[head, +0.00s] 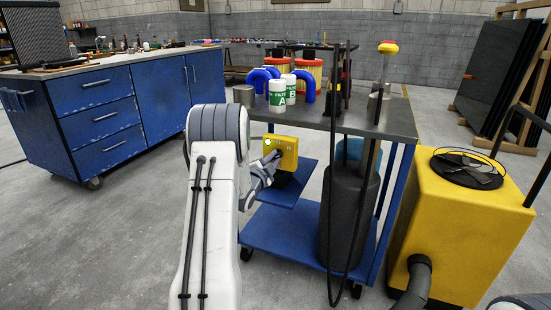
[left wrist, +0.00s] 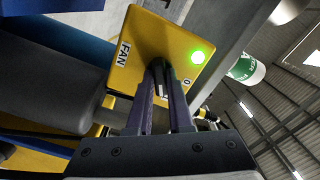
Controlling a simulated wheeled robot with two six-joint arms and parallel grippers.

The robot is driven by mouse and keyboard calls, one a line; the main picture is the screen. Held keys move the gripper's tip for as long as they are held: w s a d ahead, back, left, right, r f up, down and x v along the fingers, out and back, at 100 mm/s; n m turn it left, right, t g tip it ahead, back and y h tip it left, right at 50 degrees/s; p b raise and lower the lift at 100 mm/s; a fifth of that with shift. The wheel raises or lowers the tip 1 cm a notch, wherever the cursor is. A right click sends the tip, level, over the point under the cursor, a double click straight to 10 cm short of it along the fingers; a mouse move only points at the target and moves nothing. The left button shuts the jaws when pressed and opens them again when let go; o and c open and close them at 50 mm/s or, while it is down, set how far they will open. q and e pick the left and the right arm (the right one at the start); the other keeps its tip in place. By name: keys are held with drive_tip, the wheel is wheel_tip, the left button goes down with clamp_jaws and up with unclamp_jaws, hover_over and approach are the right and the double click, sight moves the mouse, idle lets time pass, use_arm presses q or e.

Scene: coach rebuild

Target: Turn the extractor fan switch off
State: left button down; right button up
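The yellow fan switch box (head: 283,150) is fixed at the near edge of the grey-topped cart. In the left wrist view the box (left wrist: 140,50) carries the label FAN, a lit green lamp (left wrist: 197,57) and a 0 mark near its right edge. My left gripper (head: 272,160) is right in front of the box face. Its two fingers (left wrist: 161,72) lie close together with only a narrow gap, tips at or very near the face. My right gripper is out of view.
The cart top (head: 345,122) holds white-green filter cans (head: 278,95), blue hoses and red-yellow filters. A dark grey cylinder (head: 345,215) stands at the cart's front. A yellow extractor unit (head: 460,225) is to the right, a blue workbench (head: 110,115) to the left.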

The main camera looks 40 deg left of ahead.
use_arm(q)
drive_tip(key=n+p, duration=0.1)
drive_tip(key=n, duration=0.1)
drive_tip(key=shift+r+n, duration=0.1)
drive_tip(key=shift+n, duration=0.3)
drive_tip(key=n+p, duration=0.1)
drive_tip(key=n, duration=0.2)
drive_tip(key=n+p, duration=0.1)
drive_tip(key=n, duration=0.2)
drive_tip(key=n+p, duration=0.1)
drive_tip(key=n, duration=0.2)
drive_tip(key=c, duration=0.6)
unclamp_jaws()
drive_tip(key=shift+c, duration=0.2)
